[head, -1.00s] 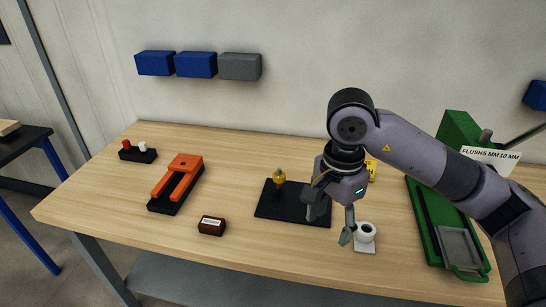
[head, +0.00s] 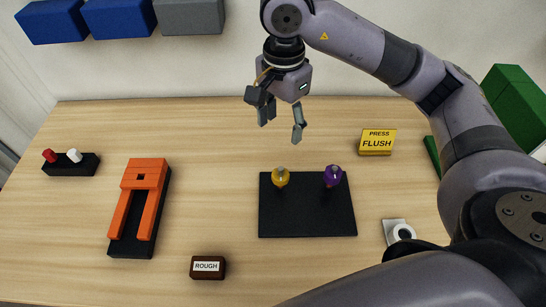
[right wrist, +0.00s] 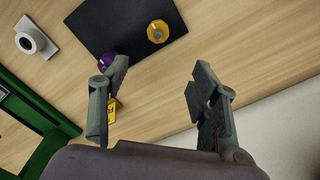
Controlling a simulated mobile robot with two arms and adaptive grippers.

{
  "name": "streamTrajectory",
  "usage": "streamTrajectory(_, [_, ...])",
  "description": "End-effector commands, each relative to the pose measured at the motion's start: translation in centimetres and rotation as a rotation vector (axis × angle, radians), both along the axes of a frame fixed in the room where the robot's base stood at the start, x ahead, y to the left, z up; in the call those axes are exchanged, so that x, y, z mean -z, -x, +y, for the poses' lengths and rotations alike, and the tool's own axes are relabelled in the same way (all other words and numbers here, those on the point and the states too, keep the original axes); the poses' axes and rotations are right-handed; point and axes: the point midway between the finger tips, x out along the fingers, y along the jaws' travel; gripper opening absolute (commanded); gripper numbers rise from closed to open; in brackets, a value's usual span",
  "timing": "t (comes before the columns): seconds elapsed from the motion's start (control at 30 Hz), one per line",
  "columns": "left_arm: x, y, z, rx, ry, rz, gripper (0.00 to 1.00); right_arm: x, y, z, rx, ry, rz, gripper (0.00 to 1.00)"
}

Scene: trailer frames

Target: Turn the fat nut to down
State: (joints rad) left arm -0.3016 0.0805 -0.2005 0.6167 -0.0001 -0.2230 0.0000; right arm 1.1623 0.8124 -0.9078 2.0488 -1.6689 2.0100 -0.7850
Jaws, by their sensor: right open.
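A yellow, faceted nut-like piece (head: 280,177) stands at the back left of a black plate (head: 308,217). A purple piece (head: 333,176) stands at its back right. I cannot tell which one is the fat nut. My right gripper (head: 282,124) is open and empty, in the air behind and above the plate. In the right wrist view, the yellow piece (right wrist: 157,32) shows beyond the open fingers (right wrist: 158,80). The purple piece (right wrist: 107,61) is partly hidden by the left finger there. My left gripper is not in view.
A white ring-shaped part (head: 403,232) sits right of the plate. A yellow "PRESS FLUSH" sign (head: 376,142) is behind it. A "ROUGH" block (head: 208,268), orange fork-shaped fixture (head: 145,182) and black block with red and white knobs (head: 70,165) are left. Open wood lies between.

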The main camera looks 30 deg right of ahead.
Motion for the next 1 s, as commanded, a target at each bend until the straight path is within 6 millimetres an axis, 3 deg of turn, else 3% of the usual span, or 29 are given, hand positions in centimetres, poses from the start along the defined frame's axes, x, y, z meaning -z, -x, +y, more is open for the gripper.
streamTrajectory(0.3, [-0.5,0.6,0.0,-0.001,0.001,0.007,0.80,5.0,0.2,0.0,0.000,-0.001,0.010,0.56])
streamTrajectory(0.7, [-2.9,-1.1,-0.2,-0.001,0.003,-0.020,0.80,13.3,0.2,0.0,0.001,-0.001,0.008,0.56])
streamTrajectory(1.0, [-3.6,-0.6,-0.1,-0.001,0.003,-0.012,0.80,16.7,0.1,0.0,-0.001,-0.001,0.003,0.56])
